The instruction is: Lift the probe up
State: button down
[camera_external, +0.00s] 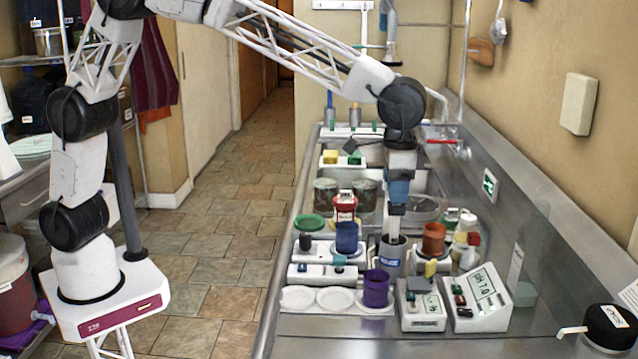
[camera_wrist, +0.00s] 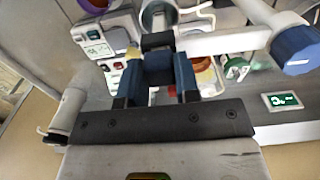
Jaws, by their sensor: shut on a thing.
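My gripper (camera_external: 397,208) points straight down over the steel counter. In the wrist view its jaws (camera_wrist: 158,88) are shut on a dark upright piece between them, which I take to be the probe (camera_wrist: 158,42). In the external view a narrow grey shaft (camera_external: 394,226) runs down from the fingertips into a grey cylindrical holder (camera_external: 389,264) with a blue label. The shaft's lower end is hidden in the holder. A pH meter (camera_external: 483,290) with a tilted display stands to the right in front, and a smaller meter box (camera_external: 421,305) beside it.
A black-topped container (camera_external: 608,326) sits at the right edge.

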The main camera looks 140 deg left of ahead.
notch_tip(320, 180, up, 6)
jog(key=shift+r, duration=0.1)
jog(key=c, duration=1.1)
grip_release()
jog(key=shift+c, duration=0.2)
jog(key=o, duration=0.3)
notch_tip(320, 180, up, 8)
